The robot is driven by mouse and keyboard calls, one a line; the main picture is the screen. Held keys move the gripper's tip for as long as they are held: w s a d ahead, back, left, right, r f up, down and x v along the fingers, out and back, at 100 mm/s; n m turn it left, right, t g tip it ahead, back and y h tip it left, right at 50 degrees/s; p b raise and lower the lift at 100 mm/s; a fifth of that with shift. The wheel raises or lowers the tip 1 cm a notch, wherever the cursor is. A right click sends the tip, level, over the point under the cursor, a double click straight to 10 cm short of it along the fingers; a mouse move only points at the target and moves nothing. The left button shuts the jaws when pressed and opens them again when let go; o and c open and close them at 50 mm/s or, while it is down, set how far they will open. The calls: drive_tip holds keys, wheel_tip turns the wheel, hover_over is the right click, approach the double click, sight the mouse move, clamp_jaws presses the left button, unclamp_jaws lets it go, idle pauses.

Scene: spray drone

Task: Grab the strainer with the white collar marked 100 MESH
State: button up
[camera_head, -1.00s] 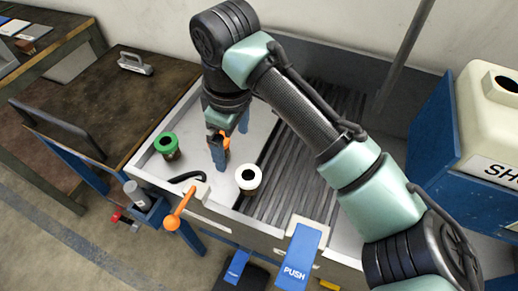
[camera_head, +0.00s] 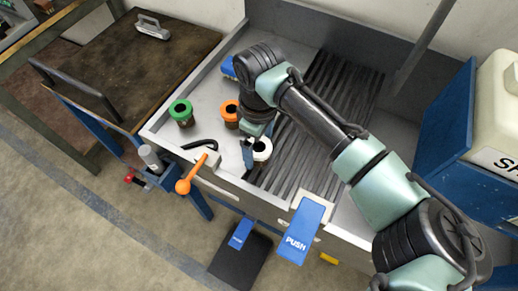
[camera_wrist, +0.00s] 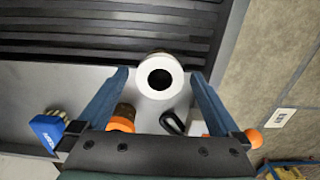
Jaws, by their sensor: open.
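My gripper (camera_head: 248,152) is open and empty, with the fingertips (camera_wrist: 160,80) on either side of the collar and clear space at both sides. No marking on the collar can be read. A green-collared strainer (camera_head: 181,112) and an orange-collared strainer (camera_head: 230,113) stand to its left.
A black curved hose (camera_head: 201,144) and an orange-knobbed lever (camera_head: 190,175) are close by at the front edge. A blue brush (camera_wrist: 47,130) lies on the deck. A blue PUSH panel (camera_head: 302,235) hangs at the front.

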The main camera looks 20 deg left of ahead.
wheel_tip(320, 180, down, 2)
drive_tip(key=c, duration=1.5)
